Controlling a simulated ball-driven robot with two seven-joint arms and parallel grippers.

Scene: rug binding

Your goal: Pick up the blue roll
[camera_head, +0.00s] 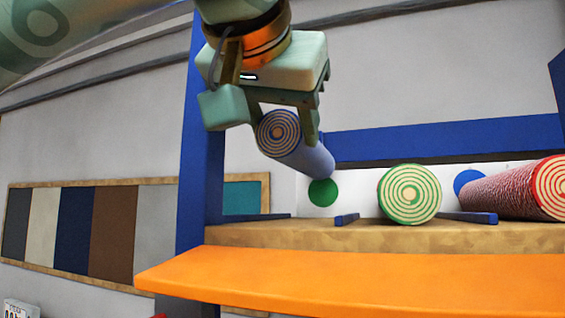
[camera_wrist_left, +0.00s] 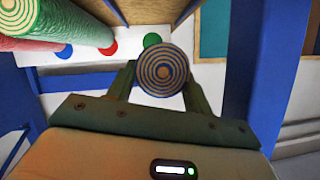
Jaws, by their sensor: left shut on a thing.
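The blue roll (camera_head: 305,155) has a striped spiral end and hangs above the wooden shelf in the head view. My left gripper (camera_head: 290,125) is shut on it, with a finger on each side near the spiral end. In the left wrist view the roll's blue and tan end (camera_wrist_left: 162,70) sits between the fingers of my left gripper (camera_wrist_left: 160,85). The roll's far end is close to the green dot on the white back panel; I cannot tell whether they touch. My right gripper is not in view.
A green roll (camera_head: 409,194) and a red roll (camera_head: 520,190) lie on the wooden shelf (camera_head: 300,236), with blue rails (camera_head: 470,217) beside them. An orange ledge (camera_head: 360,280) runs in front. A blue post (camera_head: 201,150) stands left of the held roll.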

